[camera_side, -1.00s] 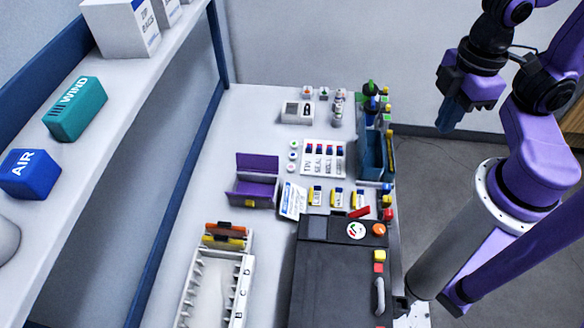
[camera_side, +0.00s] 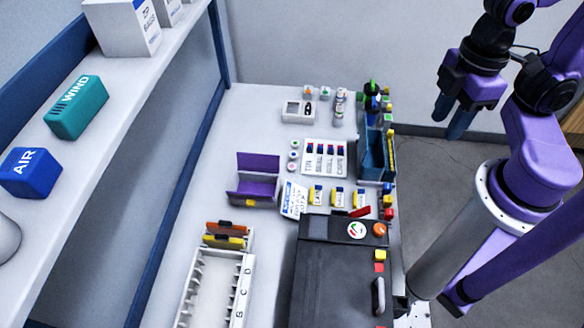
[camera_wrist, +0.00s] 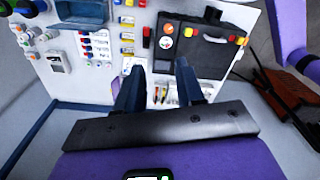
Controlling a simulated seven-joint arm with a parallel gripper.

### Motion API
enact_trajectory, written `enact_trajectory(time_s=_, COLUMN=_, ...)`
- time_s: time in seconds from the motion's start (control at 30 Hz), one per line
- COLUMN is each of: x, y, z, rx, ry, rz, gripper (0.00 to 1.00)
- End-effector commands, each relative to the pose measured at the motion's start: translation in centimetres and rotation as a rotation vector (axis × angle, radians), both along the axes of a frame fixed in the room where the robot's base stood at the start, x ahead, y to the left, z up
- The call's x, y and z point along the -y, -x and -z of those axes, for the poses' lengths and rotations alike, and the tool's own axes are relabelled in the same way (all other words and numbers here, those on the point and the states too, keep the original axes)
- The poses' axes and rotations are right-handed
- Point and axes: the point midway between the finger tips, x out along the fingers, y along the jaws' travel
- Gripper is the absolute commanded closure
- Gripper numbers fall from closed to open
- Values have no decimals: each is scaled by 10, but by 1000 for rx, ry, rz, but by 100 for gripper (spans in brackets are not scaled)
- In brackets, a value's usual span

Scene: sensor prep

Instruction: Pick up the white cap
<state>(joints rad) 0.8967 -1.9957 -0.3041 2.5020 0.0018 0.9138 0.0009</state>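A short column of small round caps lies on the table left of the white label card. My gripper (camera_side: 451,116) hangs in the air right of the table, well away from the caps. Its two dark blue fingers are apart with nothing between them; they also show apart in the wrist view (camera_wrist: 160,88).
The white label card (camera_side: 324,158) holds several vials. A blue bin (camera_side: 372,155) stands at the table's right edge. A purple open box (camera_side: 257,178), a white rack (camera_side: 240,290) and a black case (camera_side: 340,275) take up the nearer table. A shelf (camera_side: 95,130) runs along the left.

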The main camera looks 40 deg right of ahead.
Motion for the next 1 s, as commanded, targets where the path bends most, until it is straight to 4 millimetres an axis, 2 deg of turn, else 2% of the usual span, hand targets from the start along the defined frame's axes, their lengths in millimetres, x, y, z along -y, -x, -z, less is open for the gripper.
enact_trajectory(time_s=0.17, x=-12, y=-17, z=2, rx=-3, ry=4, rz=75, gripper=62)
enact_trajectory(time_s=0.27, x=-29, y=-40, z=5, rx=-5, ry=9, rz=182, gripper=62)
enact_trajectory(time_s=0.6, x=-83, y=-146, z=37, rx=-13, ry=20, rz=638, gripper=62)
enact_trajectory(time_s=0.8, x=-101, y=-209, z=68, rx=-17, ry=26, rz=904, gripper=62)
enact_trajectory(time_s=1.0, x=-107, y=-267, z=109, rx=-21, ry=32, rz=1169, gripper=62)
